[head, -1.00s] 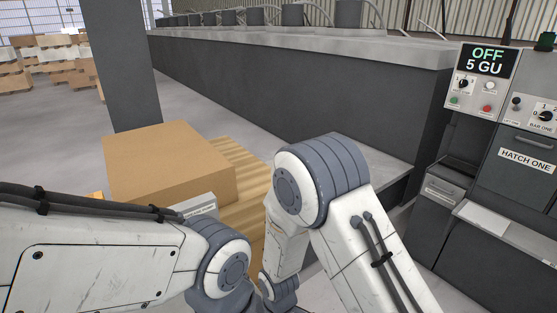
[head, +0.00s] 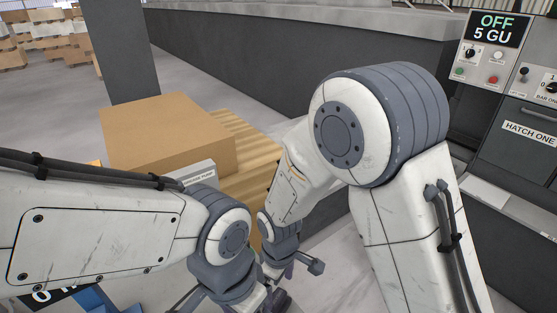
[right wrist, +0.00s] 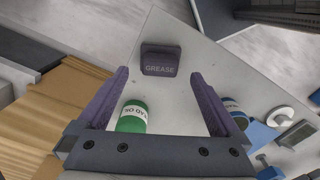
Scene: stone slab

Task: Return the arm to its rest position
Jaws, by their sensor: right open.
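My right arm bends high at its elbow in the head view and reaches down to the lower middle. Only a small part of my right gripper (head: 288,270) shows there, beside the left wrist. In the right wrist view its purple fingers (right wrist: 160,74) are wide apart with nothing gripped. Below them are a pale slab (right wrist: 187,108), a dark block marked GREASE (right wrist: 161,63) and a green labelled cylinder (right wrist: 132,117). My left arm comes in from the left in the head view; I cannot make out its gripper at the bottom edge.
A cardboard box (head: 165,140) sits on a wooden pallet (head: 240,140) beyond the arms. A control panel (head: 497,55) reading OFF and a hatch unit (head: 528,130) stand at the right. In the wrist view, blue items (right wrist: 262,136) and a white round part (right wrist: 280,117) lie to the right.

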